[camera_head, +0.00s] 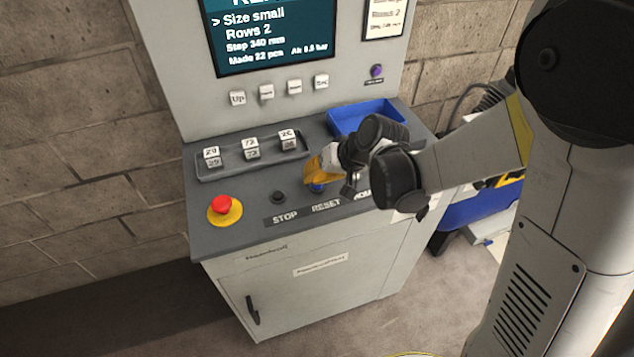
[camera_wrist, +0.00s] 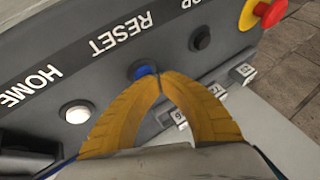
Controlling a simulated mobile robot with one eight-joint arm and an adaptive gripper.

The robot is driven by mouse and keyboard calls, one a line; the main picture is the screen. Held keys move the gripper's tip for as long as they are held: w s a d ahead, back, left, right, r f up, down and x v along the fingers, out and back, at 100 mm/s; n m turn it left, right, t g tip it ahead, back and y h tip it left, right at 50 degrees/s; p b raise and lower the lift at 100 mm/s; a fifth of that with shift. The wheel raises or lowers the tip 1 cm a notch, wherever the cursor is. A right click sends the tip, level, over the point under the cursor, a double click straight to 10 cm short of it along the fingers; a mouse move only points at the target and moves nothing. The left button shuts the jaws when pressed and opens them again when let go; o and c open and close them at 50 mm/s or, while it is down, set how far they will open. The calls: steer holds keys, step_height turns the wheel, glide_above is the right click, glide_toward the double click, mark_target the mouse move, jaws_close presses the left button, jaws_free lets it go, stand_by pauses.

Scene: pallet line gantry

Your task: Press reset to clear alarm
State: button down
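The blue RESET button (camera_wrist: 143,71) sits on the grey console top (camera_wrist: 105,55) in the wrist view, next to its white RESET label. In the head view the blue button (camera_head: 317,188) is partly hidden by my gripper. My gripper (camera_wrist: 160,80) has its two yellow fingers closed together with nothing between them. The fingertips are right at the button and overlap its edge in the wrist view; I cannot tell whether they touch or press it. In the head view my gripper (camera_head: 313,177) points down at the RESET position.
A black STOP button (camera_head: 278,196) and a red emergency stop (camera_head: 222,203) are left of RESET. A white HOME button (camera_wrist: 77,112) is on the other side. Numbered blocks (camera_head: 250,143) sit in a grey tray behind. A blue tray (camera_head: 350,116) stands at the back right.

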steer(key=shift+r+p, duration=0.5)
steer(key=shift+r, duration=0.3)
step_height(320, 180, up, 5)
steer(key=p, duration=0.3)
steer(key=shift+p, duration=0.4)
steer(key=s+d+r+t+h+b, duration=0.1)
steer(key=s+d+r+h+b, duration=0.1)
steer(key=s+d, duration=0.6)
steer(key=s+d+r+m+t+h+b, duration=0.1)
steer(key=s+d+r+h+b, duration=0.2)
steer(key=s+d, duration=0.5)
steer(key=shift+s+d+r+m+t+h, duration=0.3)
steer(key=shift+s+r+t+h, duration=0.25)
steer(key=shift+s, duration=0.6)
steer(key=shift+r, duration=0.1)
